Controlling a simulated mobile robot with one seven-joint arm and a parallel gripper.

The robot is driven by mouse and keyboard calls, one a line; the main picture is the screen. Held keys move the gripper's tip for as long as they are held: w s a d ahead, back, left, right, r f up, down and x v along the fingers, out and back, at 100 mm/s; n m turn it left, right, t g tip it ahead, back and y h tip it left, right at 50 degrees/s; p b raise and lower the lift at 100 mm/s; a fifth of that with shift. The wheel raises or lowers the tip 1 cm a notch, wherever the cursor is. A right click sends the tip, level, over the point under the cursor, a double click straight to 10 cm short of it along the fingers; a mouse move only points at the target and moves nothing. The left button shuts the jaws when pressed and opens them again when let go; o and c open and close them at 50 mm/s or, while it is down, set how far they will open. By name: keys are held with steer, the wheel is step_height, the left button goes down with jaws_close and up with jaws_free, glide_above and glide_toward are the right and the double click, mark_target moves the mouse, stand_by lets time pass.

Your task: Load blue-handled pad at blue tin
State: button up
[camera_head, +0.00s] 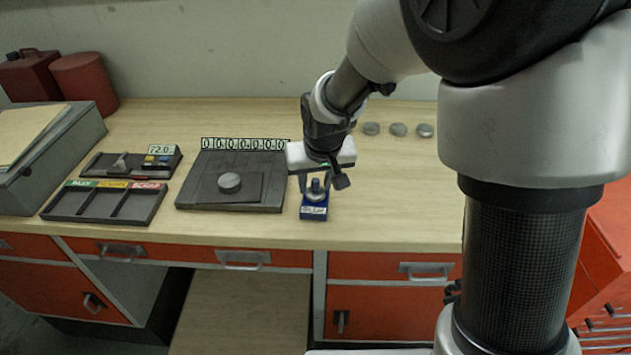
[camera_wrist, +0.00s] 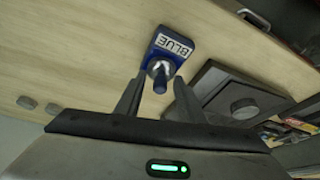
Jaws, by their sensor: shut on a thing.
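The blue tin (camera_head: 314,212) stands on the bench near its front edge, with a white label that reads BLUE in the wrist view (camera_wrist: 172,46). A blue-topped handle with a pale metallic base, the blue-handled pad (camera_wrist: 160,80), is upright at the tin; it also shows in the head view (camera_head: 315,187). My gripper (camera_head: 315,186) points down over the tin, its two fingers (camera_wrist: 157,92) on either side of the handle, shut on it. The pad's underside is hidden, so I cannot tell whether it touches the tin's contents.
A dark plate with a round grey disc (camera_head: 229,183) lies left of the tin, below a row of digit cards (camera_head: 245,143). Left of that are a tray with coloured labels (camera_head: 104,204) and a 72.0 display (camera_head: 160,149). Three grey discs (camera_head: 398,129) lie behind; bench right is clear.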

steer(key=shift+s+f+b, duration=0.1)
steer(key=shift+f+b, duration=0.3)
steer(key=shift+f, duration=0.05)
stand_by(1.3)
steer(key=shift+r+p, duration=2.35)
steer(key=shift+r, duration=1.25)
